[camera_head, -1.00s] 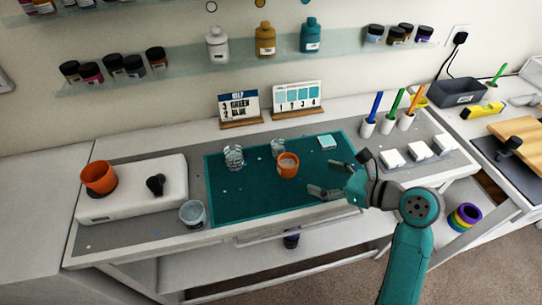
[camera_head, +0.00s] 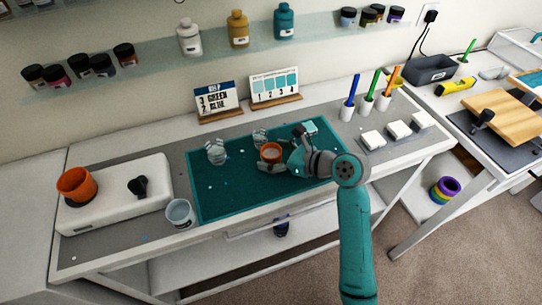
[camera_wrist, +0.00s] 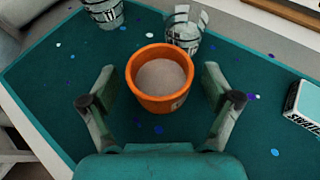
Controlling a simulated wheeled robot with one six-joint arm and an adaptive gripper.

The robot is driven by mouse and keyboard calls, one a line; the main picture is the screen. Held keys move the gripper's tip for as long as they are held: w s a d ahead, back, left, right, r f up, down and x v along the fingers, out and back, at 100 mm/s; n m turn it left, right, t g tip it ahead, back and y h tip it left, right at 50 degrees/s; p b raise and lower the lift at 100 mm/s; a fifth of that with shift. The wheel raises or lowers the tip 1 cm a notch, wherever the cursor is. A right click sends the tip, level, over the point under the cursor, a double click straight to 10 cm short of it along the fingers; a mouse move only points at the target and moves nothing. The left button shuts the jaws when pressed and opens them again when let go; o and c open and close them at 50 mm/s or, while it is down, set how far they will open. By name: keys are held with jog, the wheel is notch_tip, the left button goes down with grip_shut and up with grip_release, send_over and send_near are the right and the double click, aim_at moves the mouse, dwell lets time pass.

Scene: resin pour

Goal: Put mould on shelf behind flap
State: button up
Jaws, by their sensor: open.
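An orange mould (camera_head: 271,153) stands upright on the teal mat (camera_head: 213,197). In the wrist view the mould (camera_wrist: 160,104) is a round orange cup with a pale greyish fill. My gripper (camera_head: 277,160) is at the mould, with its fingers around it. In the wrist view my gripper (camera_wrist: 160,98) is open, one finger on each side of the mould, with gaps between fingers and cup. No shelf with a flap can be made out.
Another orange cup (camera_head: 77,184) sits on the white machine (camera_head: 115,205). A clear cup (camera_head: 180,212) stands by the mat's left edge.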

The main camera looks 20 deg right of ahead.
jog(key=shift+w+a+f, duration=0.1)
jog(key=shift+w+a, duration=0.1)
jog(key=shift+w, duration=0.05)
jog(key=c, duration=1.4)
notch_tip(320, 180, up, 10)
